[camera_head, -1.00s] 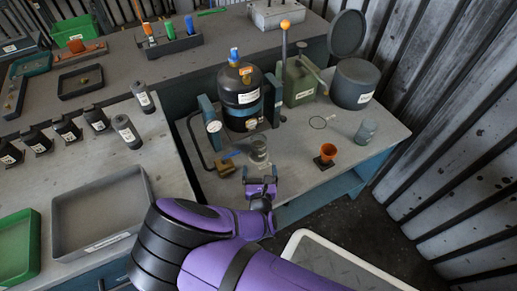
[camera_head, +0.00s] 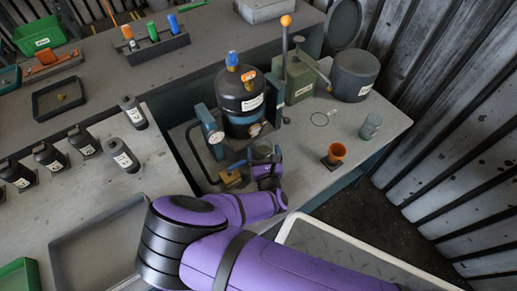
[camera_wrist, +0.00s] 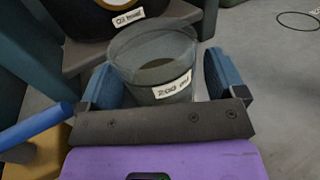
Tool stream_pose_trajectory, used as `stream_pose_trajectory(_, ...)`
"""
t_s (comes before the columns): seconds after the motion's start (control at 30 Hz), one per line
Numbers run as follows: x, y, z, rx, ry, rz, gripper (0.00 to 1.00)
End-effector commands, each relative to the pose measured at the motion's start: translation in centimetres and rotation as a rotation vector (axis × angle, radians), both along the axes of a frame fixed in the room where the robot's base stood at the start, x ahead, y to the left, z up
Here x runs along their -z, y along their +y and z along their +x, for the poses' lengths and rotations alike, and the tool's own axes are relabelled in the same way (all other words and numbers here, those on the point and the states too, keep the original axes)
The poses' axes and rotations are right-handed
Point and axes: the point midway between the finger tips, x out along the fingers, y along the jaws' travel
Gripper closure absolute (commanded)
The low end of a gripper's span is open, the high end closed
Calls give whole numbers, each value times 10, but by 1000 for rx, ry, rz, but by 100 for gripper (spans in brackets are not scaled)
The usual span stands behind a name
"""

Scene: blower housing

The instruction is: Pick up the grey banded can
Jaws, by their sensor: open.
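A grey, see-through, open-topped vessel labelled "200 ml" (camera_wrist: 155,62) stands between the fingers of my gripper (camera_wrist: 160,85) in the wrist view. My gripper is open around it; a gap shows at the right finger, and the left finger is close, contact unclear. In the head view the vessel (camera_head: 262,148) is partly hidden behind my gripper (camera_head: 265,165). I cannot tell for certain which one is the grey banded can.
A black tank (camera_head: 240,95) in a blue-grey frame stands just behind my gripper. A blue-handled lever (camera_wrist: 35,127) and brass block (camera_head: 231,179) are close on the left. Clear bench lies between.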

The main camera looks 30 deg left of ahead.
Motion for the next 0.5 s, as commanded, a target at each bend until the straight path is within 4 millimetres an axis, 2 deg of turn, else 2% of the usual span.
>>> stream_pose_trajectory(0.27, 0, -1, 1, -2, 1, -1, 11)
stream_pose_trajectory(0.5, 0, -1, 0, -2, 1, -1, 66)
